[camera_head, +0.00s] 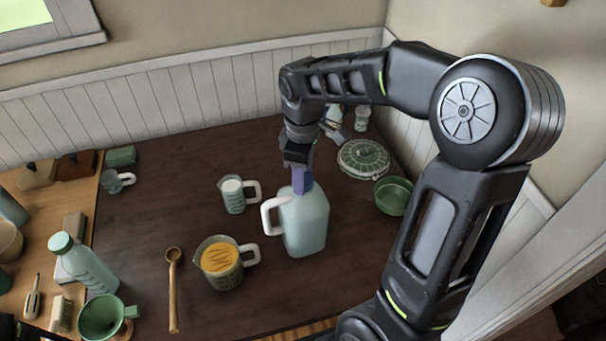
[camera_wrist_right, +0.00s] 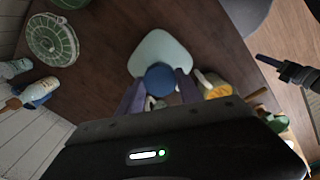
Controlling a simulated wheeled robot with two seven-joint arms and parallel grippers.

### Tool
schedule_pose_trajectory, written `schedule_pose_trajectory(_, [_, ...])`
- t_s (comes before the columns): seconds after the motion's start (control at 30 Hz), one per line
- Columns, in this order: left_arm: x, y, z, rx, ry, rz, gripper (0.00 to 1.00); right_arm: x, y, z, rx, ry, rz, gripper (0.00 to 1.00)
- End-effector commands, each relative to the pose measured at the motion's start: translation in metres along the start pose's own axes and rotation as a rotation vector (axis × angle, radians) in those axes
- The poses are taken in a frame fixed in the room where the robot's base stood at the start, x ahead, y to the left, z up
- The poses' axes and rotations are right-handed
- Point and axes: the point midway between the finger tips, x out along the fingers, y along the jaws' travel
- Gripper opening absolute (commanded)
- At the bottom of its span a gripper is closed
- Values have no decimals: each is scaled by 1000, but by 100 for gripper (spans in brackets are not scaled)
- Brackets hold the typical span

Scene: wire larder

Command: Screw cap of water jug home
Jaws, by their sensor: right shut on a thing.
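The water jug (camera_head: 306,225), pale blue-green with a white handle, stands upright on the dark table. My right gripper (camera_head: 302,182) points down over its neck. In the right wrist view, the round blue cap (camera_wrist_right: 160,79) sits over the top of the jug (camera_wrist_right: 160,48), between the purple fingers of my right gripper (camera_wrist_right: 158,92), which is shut on it. In the head view the fingers mostly hide the cap, and the thread is hidden. A dark part of my left gripper (camera_wrist_right: 275,64) shows at the right of the wrist view; its jaw opening is unclear.
A green bowl (camera_head: 393,195) and round lidded dish (camera_head: 363,158) stand right.

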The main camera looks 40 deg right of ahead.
Motion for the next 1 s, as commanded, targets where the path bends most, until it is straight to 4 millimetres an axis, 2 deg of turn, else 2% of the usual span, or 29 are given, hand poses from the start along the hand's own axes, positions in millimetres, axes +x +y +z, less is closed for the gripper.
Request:
schedule_pose_trajectory(0.2, [1, 0, 0, 0, 0, 0, 36, 0, 0, 0, 41, 1, 1, 0])
schedule_pose_trajectory(0.5, [5, -2, 0, 0, 0, 0, 36, 0, 0, -1, 377, 1, 1, 0])
schedule_pose_trajectory(0.83, [5, -2, 0, 0, 0, 0, 36, 0, 0, 0, 408, 1, 1, 0])
schedule_pose_trajectory(1.0, [7, -2, 0, 0, 0, 0, 36, 0, 0, 0, 565, 2, 1, 0])
